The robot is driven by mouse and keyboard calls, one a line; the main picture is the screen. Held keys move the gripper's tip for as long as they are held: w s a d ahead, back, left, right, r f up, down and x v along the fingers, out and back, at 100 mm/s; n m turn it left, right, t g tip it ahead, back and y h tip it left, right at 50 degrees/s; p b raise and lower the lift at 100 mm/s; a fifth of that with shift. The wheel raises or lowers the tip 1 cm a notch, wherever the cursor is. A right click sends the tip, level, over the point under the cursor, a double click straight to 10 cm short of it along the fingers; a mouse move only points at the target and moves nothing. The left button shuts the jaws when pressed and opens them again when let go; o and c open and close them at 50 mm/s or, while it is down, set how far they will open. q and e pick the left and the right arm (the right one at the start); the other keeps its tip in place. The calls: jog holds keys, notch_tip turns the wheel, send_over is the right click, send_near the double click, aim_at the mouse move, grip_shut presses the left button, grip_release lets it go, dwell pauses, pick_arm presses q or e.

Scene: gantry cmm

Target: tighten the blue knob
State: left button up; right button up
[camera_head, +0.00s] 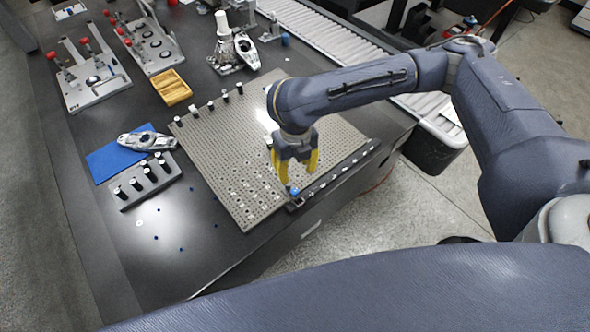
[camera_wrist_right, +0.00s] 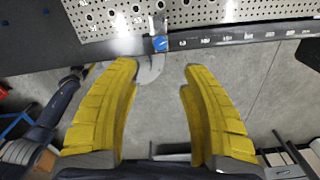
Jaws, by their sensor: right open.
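The blue knob (camera_head: 294,191) is small and sits at the near edge of the perforated metal plate (camera_head: 225,150), by a dark rail. It also shows in the right wrist view (camera_wrist_right: 160,44), beyond the fingertips and between them in the picture. My right gripper (camera_head: 298,176) points down over this edge with its yellow fingers apart and nothing between them. In the right wrist view the open fingers (camera_wrist_right: 158,68) stand apart from the knob, with floor showing between them. I cannot tell the exact height gap. My left gripper is not in view.
Black-and-white pins (camera_head: 211,105) stand along the plate's far side. A grey block with several pins (camera_head: 143,183), a blue mat (camera_head: 107,162), a wooden box (camera_head: 173,88) and clamp fixtures (camera_head: 92,80) lie to the left. A roller conveyor (camera_head: 315,35) runs behind. The near table is mostly clear.

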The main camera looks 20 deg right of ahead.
jog(key=w+a+r+n+g+h, duration=0.1)
jog(key=w+a+r+h, duration=0.1)
jog(key=w+a+r, duration=0.3)
jog(key=n+g, duration=0.3)
jog(key=n, duration=0.1)
send_near(295, 191)
jog(key=x, duration=0.9)
dwell(0.4)
grip_shut()
dwell(0.4)
